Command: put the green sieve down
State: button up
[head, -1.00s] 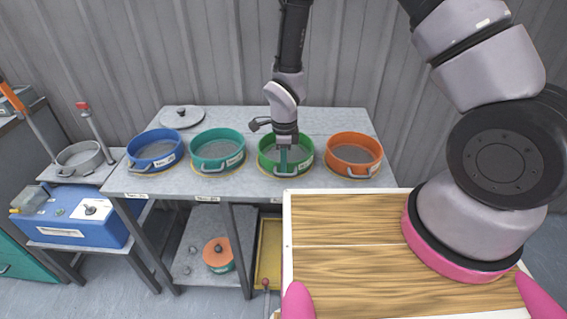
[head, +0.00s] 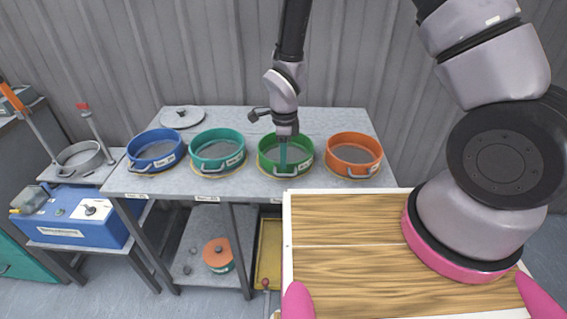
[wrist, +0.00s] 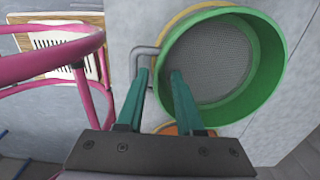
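The green sieve (head: 264,160) rests flat on the grey table, between the teal and orange sieves. A yellow ring (wrist: 165,27) shows under its edge in the wrist view. My gripper (head: 283,168) is above its near side. In the wrist view my gripper (wrist: 160,74) has two teal fingers standing apart with a gap between them. The left finger is beside the sieve's grey handle (wrist: 137,60), and the right finger overlaps the green rim (wrist: 270,95). Neither finger visibly grips anything; contact with the rim or handle cannot be told.
The blue sieve (head: 135,158), teal sieve (head: 197,158) and orange sieve (head: 352,170) stand in the same row. A grey lid (head: 182,117) lies behind. The table (head: 240,183) is clear along its front strip. A wooden-topped surface (head: 340,265) is nearer me.

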jog(key=w+d+r+n+t+y, duration=0.1)
jog(key=d+r+n, duration=0.35)
jog(key=r, duration=1.05)
jog(key=w+d+r+n+t+y, duration=0.1)
jog(key=d+r+t, duration=0.1)
jog(key=d+r, duration=0.95)
jog(key=s+d+r+n+t, duration=0.2)
jog(key=s+d+r+n, duration=0.2)
jog(key=r, duration=0.5)
jog(key=s+d+r+n+t, duration=0.2)
jog(key=s+d+r+n, duration=0.2)
jog(key=s+r, duration=0.4)
jog(key=shift+d+r+n, duration=0.3)
jog(key=shift+r+n, duration=0.05)
jog(key=shift+r, duration=0.05)
